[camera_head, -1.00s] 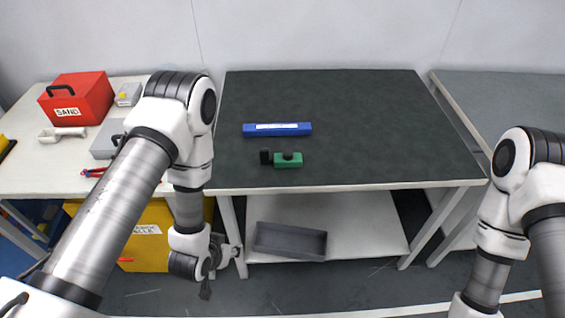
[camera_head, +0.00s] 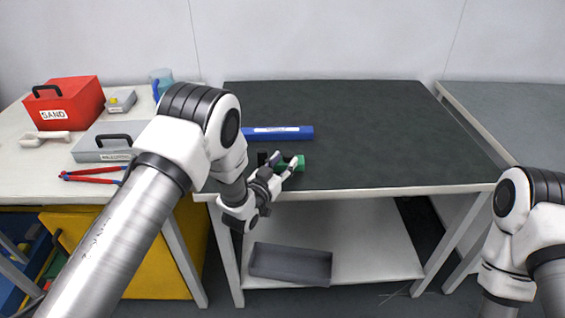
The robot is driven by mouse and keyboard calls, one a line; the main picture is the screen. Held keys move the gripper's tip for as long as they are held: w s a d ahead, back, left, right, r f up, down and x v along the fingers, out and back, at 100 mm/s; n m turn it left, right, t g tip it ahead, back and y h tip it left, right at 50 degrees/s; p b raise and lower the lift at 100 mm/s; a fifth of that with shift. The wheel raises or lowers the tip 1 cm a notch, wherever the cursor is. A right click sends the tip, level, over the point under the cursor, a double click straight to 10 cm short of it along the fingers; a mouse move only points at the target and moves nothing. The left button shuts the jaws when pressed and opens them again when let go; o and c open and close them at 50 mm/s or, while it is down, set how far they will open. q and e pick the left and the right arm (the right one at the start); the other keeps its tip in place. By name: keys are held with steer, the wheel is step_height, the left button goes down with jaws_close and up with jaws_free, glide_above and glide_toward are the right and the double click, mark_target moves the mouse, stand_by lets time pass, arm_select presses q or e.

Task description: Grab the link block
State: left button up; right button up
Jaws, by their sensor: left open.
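The link block is likely the small green block with a black end (camera_head: 299,162), lying near the front edge of the dark table (camera_head: 370,130). My left gripper (camera_head: 284,164) is open at the green block, its fingers covering part of it. I cannot tell whether the fingers touch it. A blue bar (camera_head: 285,133) with a white label lies just behind the block. My right arm is at the lower right; its gripper is out of the picture.
A grey tray (camera_head: 290,280) sits on the shelf below the table. On the white table at left are a red SAND box (camera_head: 75,95), a grey case (camera_head: 95,154) and red-handled pliers (camera_head: 88,179). The dark table's right and back are clear.

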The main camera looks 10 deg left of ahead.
arm_select(q)
steer(key=shift+x, duration=0.95)
steer(key=shift+a, duration=0.1)
jaws_close()
